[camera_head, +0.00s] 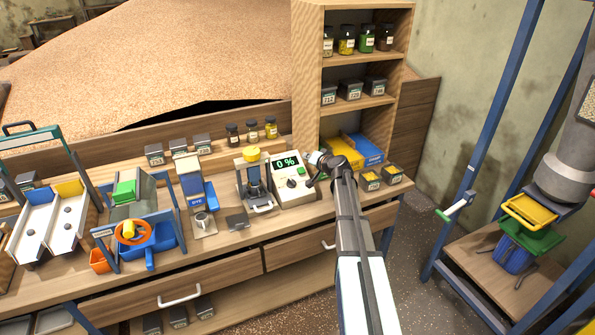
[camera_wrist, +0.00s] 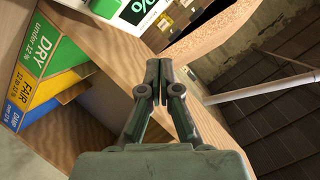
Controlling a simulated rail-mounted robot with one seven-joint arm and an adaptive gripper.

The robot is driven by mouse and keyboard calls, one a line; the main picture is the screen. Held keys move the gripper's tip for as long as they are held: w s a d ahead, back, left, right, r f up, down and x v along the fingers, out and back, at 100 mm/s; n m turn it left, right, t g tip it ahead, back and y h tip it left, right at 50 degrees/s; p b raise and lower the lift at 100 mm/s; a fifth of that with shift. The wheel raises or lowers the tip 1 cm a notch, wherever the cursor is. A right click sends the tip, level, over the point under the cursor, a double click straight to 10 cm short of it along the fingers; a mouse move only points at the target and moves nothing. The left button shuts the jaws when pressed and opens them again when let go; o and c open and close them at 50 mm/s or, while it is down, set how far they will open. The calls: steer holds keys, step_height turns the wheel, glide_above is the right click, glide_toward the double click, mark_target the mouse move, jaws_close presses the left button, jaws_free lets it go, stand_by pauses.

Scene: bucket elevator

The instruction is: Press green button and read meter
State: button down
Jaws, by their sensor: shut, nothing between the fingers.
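The white meter (camera_head: 293,188) stands on the workbench; its dark display (camera_head: 286,162) reads "0 %" in green. In the wrist view, the shut fingertips (camera_wrist: 158,62) point toward the meter, whose display (camera_wrist: 139,8) is cut off by the top edge. I cannot tell whether the fingertips touch the meter.
A press with a yellow top (camera_head: 252,154) stands left of the meter. Behind my gripper is the wooden shelf (camera_head: 306,75) with jars and tins. Labelled DRY, FAIR and DAMP panels (camera_wrist: 50,62) show in the wrist view. Small tins (camera_head: 392,174) stand right of my arm.

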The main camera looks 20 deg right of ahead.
mark_target(301, 170)
steer(key=shift+w+d+r, duration=0.1)
steer(key=shift+d+r, duration=0.2)
steer(key=shift+d, duration=0.05)
steer(key=shift+f, duration=0.1)
steer(key=w+f+b, duration=0.1)
steer(key=f, duration=0.1)
steer(key=w+f+b, duration=0.1)
steer(key=f, duration=0.1)
steer(key=w+f+b, duration=0.1)
steer(key=f, duration=0.2)
steer(key=shift+w, duration=0.2)
steer(key=shift+w+f+b, duration=0.25)
steer(key=shift+f+b, duration=0.15)
steer(key=shift+b, duration=0.2)
steer(key=shift+f+b, duration=0.2)
steer(key=shift+b, duration=0.15)
stand_by(0.9)
steer(key=shift+w+f+b, duration=0.2)
steer(key=shift+b, duration=0.3)
